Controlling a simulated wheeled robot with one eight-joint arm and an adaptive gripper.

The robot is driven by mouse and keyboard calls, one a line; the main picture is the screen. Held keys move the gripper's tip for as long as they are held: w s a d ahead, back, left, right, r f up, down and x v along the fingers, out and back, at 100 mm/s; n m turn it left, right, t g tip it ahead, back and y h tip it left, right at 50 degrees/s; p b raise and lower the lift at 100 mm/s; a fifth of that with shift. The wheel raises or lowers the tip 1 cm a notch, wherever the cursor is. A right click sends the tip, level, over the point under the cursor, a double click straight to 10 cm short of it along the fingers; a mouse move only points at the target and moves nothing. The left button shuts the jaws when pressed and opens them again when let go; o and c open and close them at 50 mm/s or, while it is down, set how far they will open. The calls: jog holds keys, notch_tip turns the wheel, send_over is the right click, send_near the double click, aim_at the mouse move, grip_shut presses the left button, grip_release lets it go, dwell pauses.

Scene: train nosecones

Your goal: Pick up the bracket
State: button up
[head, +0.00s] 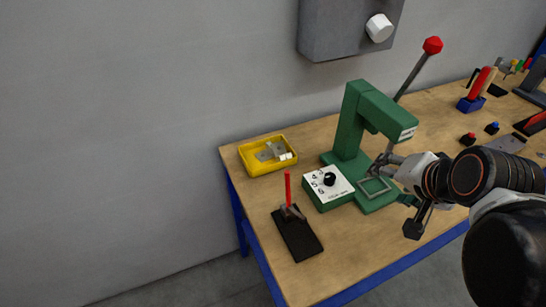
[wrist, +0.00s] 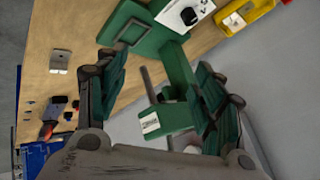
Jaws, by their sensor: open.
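A small silvery metal piece that looks like a bracket (head: 268,153) lies in a yellow tray (head: 246,161) at the back left of the table. Other metal pieces lie beside it, and I cannot tell them all apart. The tray shows at the top right of the wrist view (wrist: 262,8), with metal (wrist: 233,15) in it. My gripper (head: 402,195) is open and empty, its fingers spread beside the green press. In the wrist view my fingers (wrist: 158,72) stand apart with the press between and beyond them. My gripper is well to the right of the tray.
The green press (head: 350,120) has a red-knobbed lever (head: 432,46). A white-topped dial box (head: 328,186) and a black stand with a red rod (head: 296,232) are at the front left. Tools and a grey plate (head: 507,143) are at right. A grey wall box (head: 345,28) hangs behind.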

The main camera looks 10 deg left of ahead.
jog(key=w+a+f+m+y+b, duration=0.1)
jog(key=w+a+f+m+y, duration=0.15)
jog(key=w+a+m, duration=0.4)
jog(key=m+t+y+b, duration=0.25)
jog(key=m+y, duration=0.25)
jog(key=m, duration=1.2)
send_near(277, 144)
jog(key=shift+n+g+h, duration=0.25)
jog(key=b+x, duration=0.1)
jog(key=x, duration=0.1)
jog(key=b+x, duration=0.2)
jog(key=shift+w+a, duration=0.1)
jog(key=shift+a, duration=0.4)
jog(key=b+x, duration=0.2)
jog(key=x, duration=0.3)
jog(key=shift+w, duration=0.4)
jog(key=c, duration=1.2)
jog(key=shift+r, duration=0.1)
jog(key=shift+c, duration=0.7)
